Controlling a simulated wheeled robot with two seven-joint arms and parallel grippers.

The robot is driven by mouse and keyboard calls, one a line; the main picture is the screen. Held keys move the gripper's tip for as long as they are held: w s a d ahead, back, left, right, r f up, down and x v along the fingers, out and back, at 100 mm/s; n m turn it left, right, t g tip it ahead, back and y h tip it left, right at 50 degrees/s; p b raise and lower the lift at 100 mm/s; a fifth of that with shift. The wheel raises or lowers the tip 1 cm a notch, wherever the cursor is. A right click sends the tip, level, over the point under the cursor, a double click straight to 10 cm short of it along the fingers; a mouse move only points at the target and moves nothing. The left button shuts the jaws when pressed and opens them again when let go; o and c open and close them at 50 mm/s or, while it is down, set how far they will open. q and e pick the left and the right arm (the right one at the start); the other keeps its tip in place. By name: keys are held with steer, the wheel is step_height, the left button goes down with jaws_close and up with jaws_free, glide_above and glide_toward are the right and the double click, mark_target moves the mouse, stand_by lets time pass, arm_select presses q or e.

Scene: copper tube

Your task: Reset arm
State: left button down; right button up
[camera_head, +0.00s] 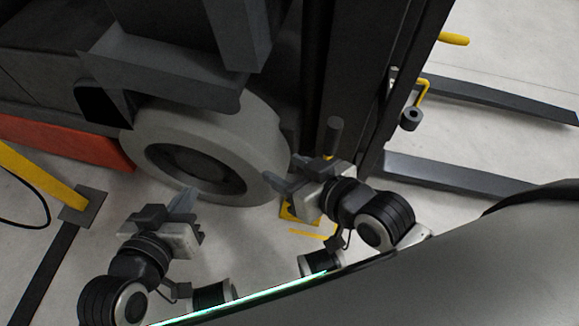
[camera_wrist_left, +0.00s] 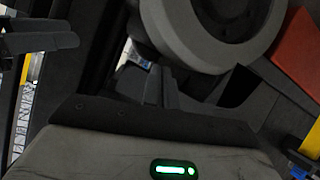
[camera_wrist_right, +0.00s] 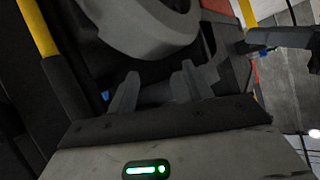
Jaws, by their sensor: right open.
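My left gripper (camera_head: 184,200) is at the lower left of the head view, in front of the large grey wheel. Its fingers are together in the left wrist view (camera_wrist_left: 161,84), with nothing seen between them. My right gripper (camera_head: 282,178) is right of the wheel in the head view, its fingers pointing left. In the right wrist view its fingers (camera_wrist_right: 155,88) stand apart with nothing between them. Both grippers are raised above the floor. No copper tube can be made out.
The forklift's grey wheel (camera_head: 255,145) and dark body (camera_head: 40,65) are close beyond both grippers. Its forks (camera_head: 450,176) extend right. A yellow post (camera_head: 40,183) stands at left. Pale floor (camera_head: 245,235) shows between my arms.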

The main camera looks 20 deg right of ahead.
arm_select(q)
steer(key=shift+f, duration=0.1)
steer(key=s+a+r+y+p, duration=0.1)
steer(key=a+r+p, duration=0.1)
steer(key=r+p, duration=0.5)
steer(key=s+a+r+y+p, duration=0.1)
steer(key=a+r+p, duration=0.1)
steer(key=r+p, duration=0.5)
steer(key=p, duration=0.6)
steer(key=shift+a+n+g+y+p, duration=0.3)
steer(key=shift+a+n+p, duration=0.05)
steer(key=shift+n+p, duration=0.05)
arm_select(e)
steer(key=s+d+r+h, duration=0.1)
steer(key=d+r, duration=0.1)
steer(key=r, duration=0.5)
steer(key=s+d+r+h, duration=0.1)
steer(key=d+r, duration=0.1)
steer(key=r, duration=0.5)
steer(key=shift+d+m+g+h, duration=0.3)
